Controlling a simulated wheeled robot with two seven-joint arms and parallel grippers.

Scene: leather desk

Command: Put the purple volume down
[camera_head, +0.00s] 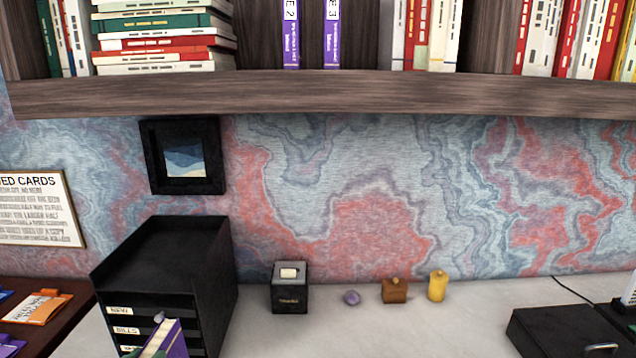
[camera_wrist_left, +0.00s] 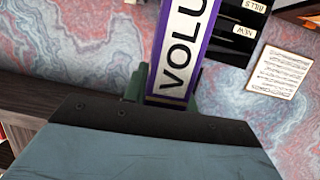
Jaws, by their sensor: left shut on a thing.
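A purple volume (camera_head: 172,342) with a white spine label shows at the bottom edge of the head view, in front of the black drawer unit. My left gripper (camera_head: 152,346) is shut on it; only a small greenish part of the gripper shows there. In the left wrist view the volume (camera_wrist_left: 181,50) stands out from between the green fingers of my left gripper (camera_wrist_left: 166,98), with the letters VOLU readable. Two other purple volumes, marked 2 (camera_head: 291,40) and 3 (camera_head: 332,40), stand upright on the wall shelf. My right gripper is not in view.
The wooden shelf (camera_head: 320,96) also holds a stack of books (camera_head: 165,45) and upright books. Gaps lie beside the two purple volumes. The black drawer unit (camera_head: 215,270), a small black box (camera_head: 290,292) and small ornaments stand on the desk (camera_head: 400,330).

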